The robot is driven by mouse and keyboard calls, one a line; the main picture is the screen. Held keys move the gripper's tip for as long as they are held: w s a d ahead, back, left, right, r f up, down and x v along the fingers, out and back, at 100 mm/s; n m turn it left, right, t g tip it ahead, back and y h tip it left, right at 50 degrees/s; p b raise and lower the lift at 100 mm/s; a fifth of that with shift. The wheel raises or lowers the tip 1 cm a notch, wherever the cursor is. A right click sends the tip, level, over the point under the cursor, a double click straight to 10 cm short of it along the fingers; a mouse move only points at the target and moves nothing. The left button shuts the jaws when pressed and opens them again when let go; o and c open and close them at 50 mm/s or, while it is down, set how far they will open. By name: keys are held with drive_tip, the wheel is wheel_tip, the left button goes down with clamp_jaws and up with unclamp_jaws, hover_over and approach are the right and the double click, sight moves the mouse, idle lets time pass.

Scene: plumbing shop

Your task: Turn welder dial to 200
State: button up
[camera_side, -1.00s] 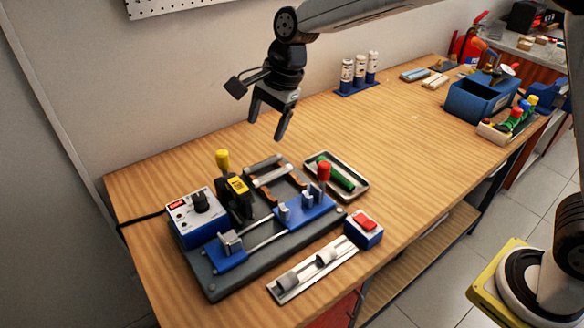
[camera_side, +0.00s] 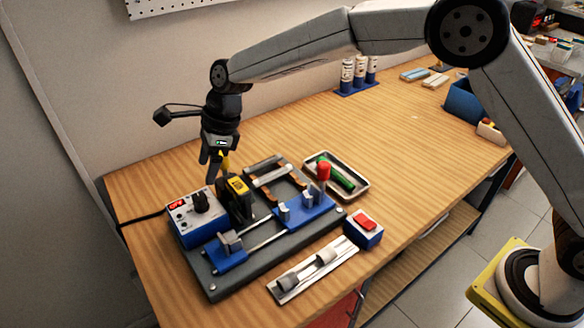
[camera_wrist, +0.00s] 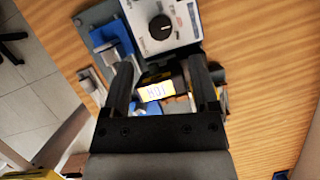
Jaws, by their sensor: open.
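The welder box (camera_side: 192,215) is blue with a white top and a red display, at the left of the grey base plate. Its black dial (camera_side: 201,202) stands up from the top. In the wrist view the dial (camera_wrist: 161,27) is round with a white pointer mark, beyond my fingertips. The number the dial points to is too small to read.
The black heater unit (camera_side: 235,200) stands right beside the box, close to my gripper. A blue clamp fixture (camera_side: 305,210), a tray with a green piece (camera_side: 337,176) and a red button box (camera_side: 364,228) lie rightward. Open table lies behind.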

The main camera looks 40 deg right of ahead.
sight(200, 196)
drive_tip(key=shift+f, duration=0.25)
drive_tip(key=shift+x, duration=3.8)
drive_tip(key=shift+c, duration=0.2)
clamp_jaws()
